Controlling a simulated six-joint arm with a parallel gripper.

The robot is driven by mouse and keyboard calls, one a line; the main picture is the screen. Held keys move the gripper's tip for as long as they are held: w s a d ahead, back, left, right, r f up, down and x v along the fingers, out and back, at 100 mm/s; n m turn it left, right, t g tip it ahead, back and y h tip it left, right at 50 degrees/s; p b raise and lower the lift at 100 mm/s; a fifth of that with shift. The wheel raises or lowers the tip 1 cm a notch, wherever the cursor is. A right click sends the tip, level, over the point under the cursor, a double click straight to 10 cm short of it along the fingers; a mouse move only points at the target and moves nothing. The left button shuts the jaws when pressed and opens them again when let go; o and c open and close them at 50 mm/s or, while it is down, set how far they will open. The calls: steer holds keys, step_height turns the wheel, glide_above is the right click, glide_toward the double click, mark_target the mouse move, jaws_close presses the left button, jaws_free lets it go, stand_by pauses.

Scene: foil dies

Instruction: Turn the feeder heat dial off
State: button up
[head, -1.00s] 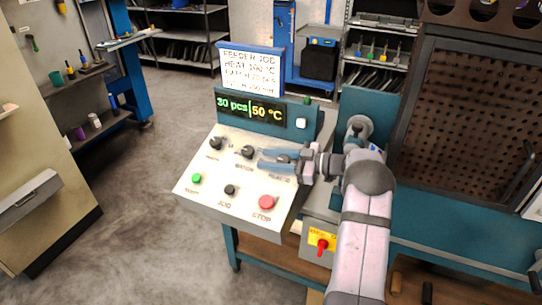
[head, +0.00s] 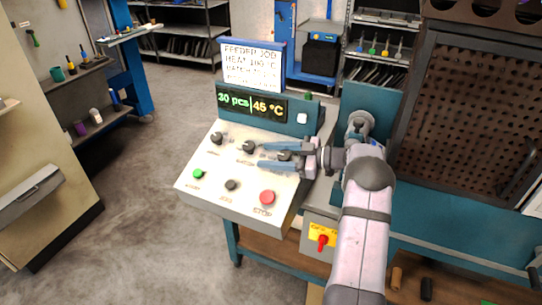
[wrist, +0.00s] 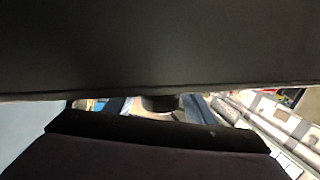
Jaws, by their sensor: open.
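The feeder's sloped control panel (head: 262,183) carries a row of three black dials: left (head: 217,138), middle (head: 248,147) and right (head: 284,156). Their small labels are too blurred to tell which is the heat dial. My gripper (head: 261,156) is open, its two blue fingers on either side of the right dial, apart from it as far as I can see. In the wrist view a dark round knob (wrist: 160,103) shows between the fingers, mostly hidden by dark shapes. The display (head: 252,105) reads 45 °C.
A red STOP button (head: 267,197), a green button (head: 198,174) and a black knob (head: 231,185) sit lower on the panel. A job sign (head: 252,65) stands above. A red switch (head: 322,241) on yellow is below right.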

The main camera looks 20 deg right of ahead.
step_height(320, 180, up, 10)
steer(key=b, duration=0.1)
stand_by(0.4)
steer(key=shift+f, duration=0.1)
steer(key=w+r+m+t+h+p, duration=0.3)
steer(key=w+r+m+t+h, duration=0.2)
steer(key=w+r+t+h, duration=0.15)
steer(key=s+a+f+m+g+h+p, duration=0.15)
steer(key=s+f+m+g+h, duration=0.3)
steer(key=s, duration=0.45)
steer(key=s+a+f+m+g+h+p, duration=0.1)
steer(key=s+f+m+g+h+p, duration=0.3)
steer(key=s, duration=0.4)
steer(key=s+a+f+g+y, duration=0.1)
steer(key=s+a+f+g, duration=0.2)
steer(key=s, duration=0.5)
steer(key=s+a+f+g+p, duration=0.1)
steer(key=s+a+f+g, duration=0.15)
steer(key=s, duration=0.65)
steer(key=s+a+f+g+y, duration=0.15)
steer(key=s+a, duration=0.25)
steer(key=s, duration=0.4)
step_height(320, 180, down, 62)
steer(key=b, duration=6.1)
steer(key=shift+d+f+n+g, duration=0.15)
steer(key=shift+f+n+g, duration=0.1)
steer(key=shift+n+g, duration=0.15)
